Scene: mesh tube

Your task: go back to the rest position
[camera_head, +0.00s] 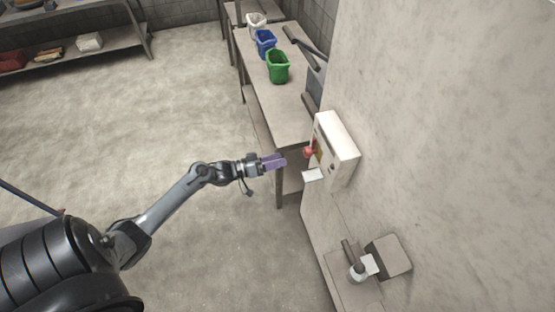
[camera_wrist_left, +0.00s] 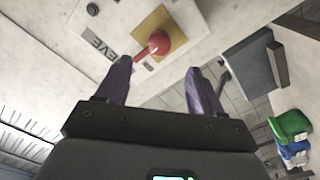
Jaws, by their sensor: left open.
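My left gripper (camera_head: 273,162) is stretched out toward the wall, with its purple fingers short of a white wall box (camera_head: 337,146). In the left wrist view the two purple fingers (camera_wrist_left: 160,85) are spread apart with nothing between them. A red-knobbed lever (camera_wrist_left: 157,44) on a yellow plate (camera_wrist_left: 160,32) shows just beyond the fingertips, apart from them. In the head view the red knob (camera_head: 309,152) sits on the left side of the box, close to the gripper. My right gripper does not show in either view.
A long table (camera_head: 283,112) along the wall holds a green bin (camera_head: 278,66), a blue bin (camera_head: 265,42) and a white bin (camera_head: 255,22). A shelf (camera_head: 100,45) stands at the back left. Open floor (camera_head: 160,110) lies left of the arm. A small wall fixture (camera_head: 388,256) is at lower right.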

